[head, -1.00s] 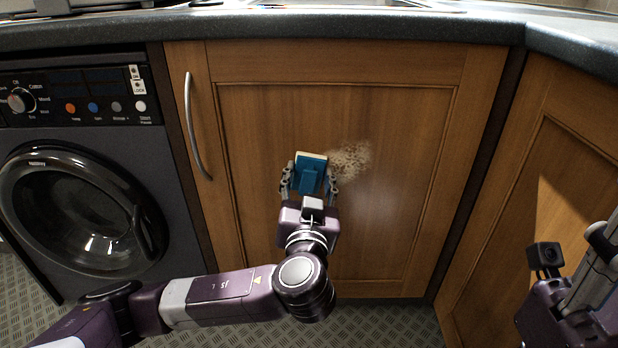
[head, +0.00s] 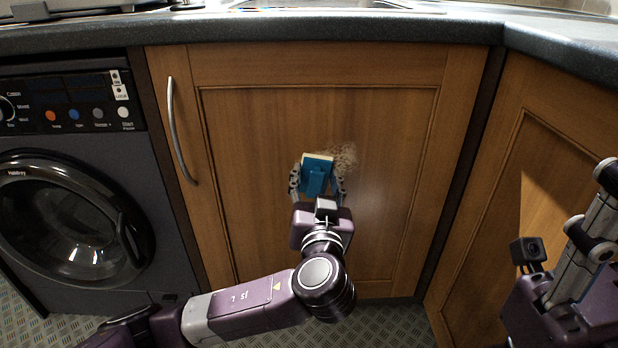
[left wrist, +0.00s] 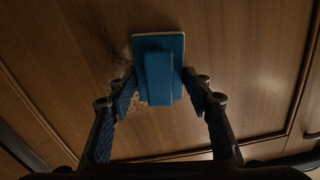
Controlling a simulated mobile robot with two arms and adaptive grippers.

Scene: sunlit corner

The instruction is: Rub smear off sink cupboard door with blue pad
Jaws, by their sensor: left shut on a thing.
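The blue pad (head: 316,178) has a pale edge layer and a raised blue grip block. My left gripper (head: 317,186) is shut on that block, and the left wrist view shows a finger on each side of the pad (left wrist: 158,72). The pad faces the sink cupboard door (head: 260,130), flat to it or very close; contact cannot be told. A pale, speckled smear (head: 345,156) shows on the door beside the pad's upper right; the pad hides part of it. My right gripper (head: 592,225) is at the lower right, partly out of frame, its jaw opening unclear.
The door has a curved metal handle (head: 178,130) at its left. A dark washing machine (head: 70,215) stands to the left. A dark worktop (head: 330,28) runs above, and another wooden cupboard (head: 505,190) angles off to the right. The door's lower panel is clear.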

